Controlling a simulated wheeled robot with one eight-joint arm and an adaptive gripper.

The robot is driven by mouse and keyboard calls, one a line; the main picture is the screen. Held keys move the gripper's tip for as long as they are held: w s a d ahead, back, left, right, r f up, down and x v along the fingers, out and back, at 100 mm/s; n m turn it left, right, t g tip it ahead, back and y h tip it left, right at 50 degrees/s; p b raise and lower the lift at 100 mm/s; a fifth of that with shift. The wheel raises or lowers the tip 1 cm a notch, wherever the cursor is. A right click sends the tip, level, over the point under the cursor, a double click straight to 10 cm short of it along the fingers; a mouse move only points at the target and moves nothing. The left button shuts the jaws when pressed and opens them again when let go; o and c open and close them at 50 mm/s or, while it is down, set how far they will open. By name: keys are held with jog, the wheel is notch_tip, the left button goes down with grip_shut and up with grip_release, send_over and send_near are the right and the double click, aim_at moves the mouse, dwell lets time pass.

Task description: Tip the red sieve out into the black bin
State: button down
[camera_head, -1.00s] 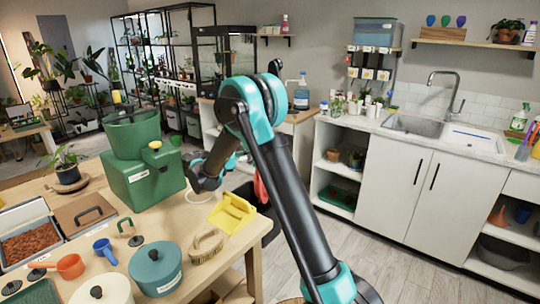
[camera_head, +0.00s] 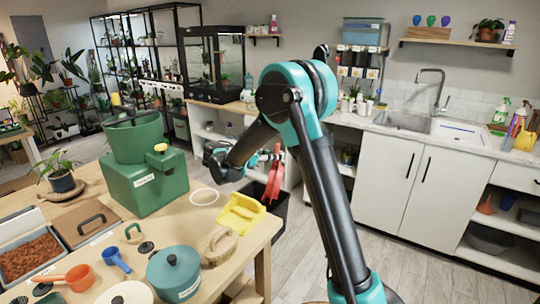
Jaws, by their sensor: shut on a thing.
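My gripper (camera_head: 264,158) is out past the right edge of the wooden table, shut on the red sieve (camera_head: 274,177). The sieve hangs steeply tilted, seen nearly edge-on, so its inside and any contents cannot be made out. The black bin (camera_head: 280,206) stands on the floor beside the table. The sieve appears above the bin in the picture and hides part of its opening. My arm covers part of the view to the right of it.
On the table are a green machine (camera_head: 147,175), a yellow dustpan (camera_head: 240,213), a wooden brush (camera_head: 219,246), a teal pot (camera_head: 174,275) and a white ring-shaped dish (camera_head: 204,197). A white sink cabinet (camera_head: 415,190) stands at the right. The floor between is clear.

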jog(key=s+d+f+m+y, duration=0.25)
jog(key=d+y, duration=0.35)
jog(key=d, duration=0.3)
jog(key=d+f+m+y, duration=0.3)
jog(key=f+y, duration=0.4)
jog(key=f, duration=0.4)
jog(key=shift+d+f+y, duration=0.3)
jog(key=shift+d+f, duration=0.05)
jog(key=shift+d, duration=0.4)
